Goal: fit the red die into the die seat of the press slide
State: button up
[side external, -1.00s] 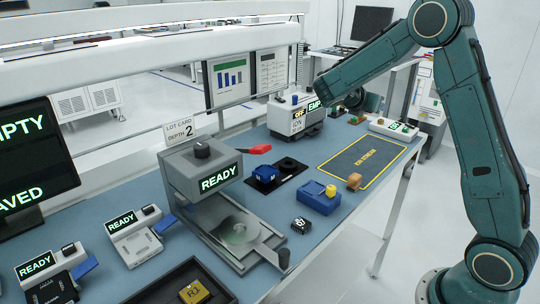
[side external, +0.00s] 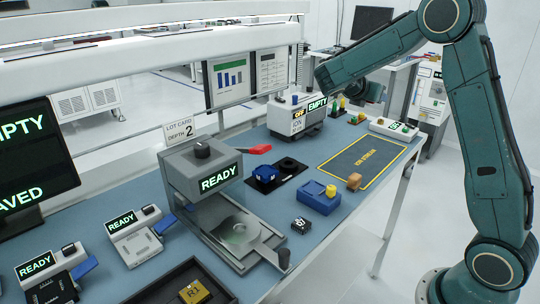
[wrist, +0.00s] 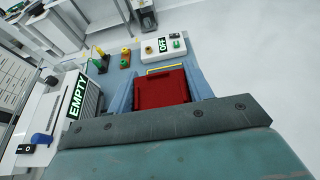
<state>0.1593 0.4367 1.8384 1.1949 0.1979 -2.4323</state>
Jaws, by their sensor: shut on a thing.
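The red die (wrist: 160,88) is a red block between the two fingers of my gripper (wrist: 160,92) in the wrist view. My gripper is shut on it, and the die is held above the bench's far end. In the side view the wrist is partly visible behind my forearm, and the fingers and die are hidden. The press (side external: 200,175) stands at the bench's middle left with a lit READY sign. Its slide (side external: 262,247) extends toward the front with a round, disc-like area on it. My gripper is far from the slide, toward the back right.
A white ionizer-like box (side external: 295,118) reading EMPTY stands near my gripper. A white switch box (side external: 394,129) is at the back right. A yellow-outlined mat (side external: 360,160), a blue box (side external: 318,199) and a black tray with a blue part (side external: 264,173) lie right of the press.

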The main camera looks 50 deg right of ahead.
notch_tip(320, 180, up, 5)
jog(key=shift+r, duration=0.15)
jog(key=w+a+n+t+y, duration=0.2)
jog(key=w+a+n+t, duration=0.25)
jog(key=a, duration=0.55)
jog(key=w+a+n+t+y, duration=0.1)
jog(key=w+a+n+t, duration=0.35)
jog(key=a, duration=0.55)
jog(key=s+a+n+t+y, duration=0.2)
jog(key=a+n+y, duration=0.3)
jog(key=a, duration=0.9)
jog(key=s+a+n+t+y, duration=0.25)
jog(key=a+n+y, duration=0.2)
jog(key=a, duration=0.95)
jog(key=shift+m+y, duration=0.25)
jog(key=shift+y, duration=0.2)
jog(key=f, duration=1.3)
jog(key=shift+w+d+f, duration=0.2)
jog(key=shift+w+f, duration=0.1)
jog(key=shift+f, duration=0.8)
jog(key=shift+f, duration=0.15)
jog(key=shift+f, duration=2.7)
